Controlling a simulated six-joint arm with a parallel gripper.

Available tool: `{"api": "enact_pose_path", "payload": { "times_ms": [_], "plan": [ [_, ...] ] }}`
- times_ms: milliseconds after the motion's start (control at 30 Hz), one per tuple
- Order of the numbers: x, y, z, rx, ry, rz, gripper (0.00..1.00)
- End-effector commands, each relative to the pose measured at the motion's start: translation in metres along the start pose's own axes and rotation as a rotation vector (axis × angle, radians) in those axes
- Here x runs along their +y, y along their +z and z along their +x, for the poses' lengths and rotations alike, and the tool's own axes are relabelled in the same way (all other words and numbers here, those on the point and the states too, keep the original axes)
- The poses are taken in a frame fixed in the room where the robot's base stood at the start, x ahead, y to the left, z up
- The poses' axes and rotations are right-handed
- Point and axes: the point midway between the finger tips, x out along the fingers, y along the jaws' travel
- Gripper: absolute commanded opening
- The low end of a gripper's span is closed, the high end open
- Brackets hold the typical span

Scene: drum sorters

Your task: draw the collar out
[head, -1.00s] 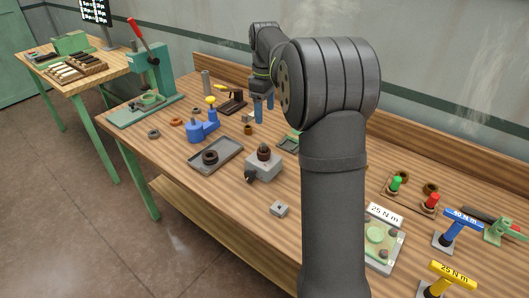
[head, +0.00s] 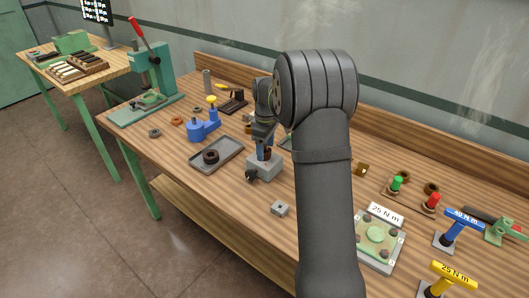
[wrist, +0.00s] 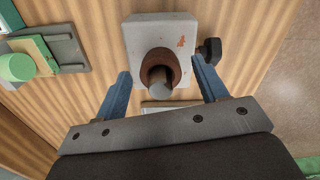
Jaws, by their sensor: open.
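The brown collar (wrist: 152,60) sits around a short grey shaft that points toward the camera in the wrist view. It is on a pale grey block (wrist: 160,28) with a dark knob (wrist: 209,50) at its side. The block also shows in the head view (head: 263,170), where my gripper mostly hides the collar. My gripper (wrist: 162,76) is open, with one blue finger on each side of the collar and a visible gap to it. The fingers point down over the block in the head view.
A grey tray (head: 229,148) holding a dark ring (head: 211,157) stands left of the block. A blue fixture (head: 203,131) stands farther left. A green-topped fixture (head: 378,236) is to the right.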

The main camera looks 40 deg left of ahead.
Motion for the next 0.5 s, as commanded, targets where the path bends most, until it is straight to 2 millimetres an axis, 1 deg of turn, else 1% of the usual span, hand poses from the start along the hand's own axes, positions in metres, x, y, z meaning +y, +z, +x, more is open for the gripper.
{"api": "enact_pose_path", "payload": {
  "times_ms": [100,267,367,500],
  "plan": [
    [0.0001,-0.0001,0.0049,0.000,0.000,0.000,0.66],
    [0.0002,-0.0001,0.0046,0.001,0.001,0.000,0.66],
    [0.0001,-0.0001,0.0045,0.001,0.001,0.000,0.48],
    [0.0001,-0.0001,0.0044,0.001,0.001,0.000,0.21]
  ]
}}
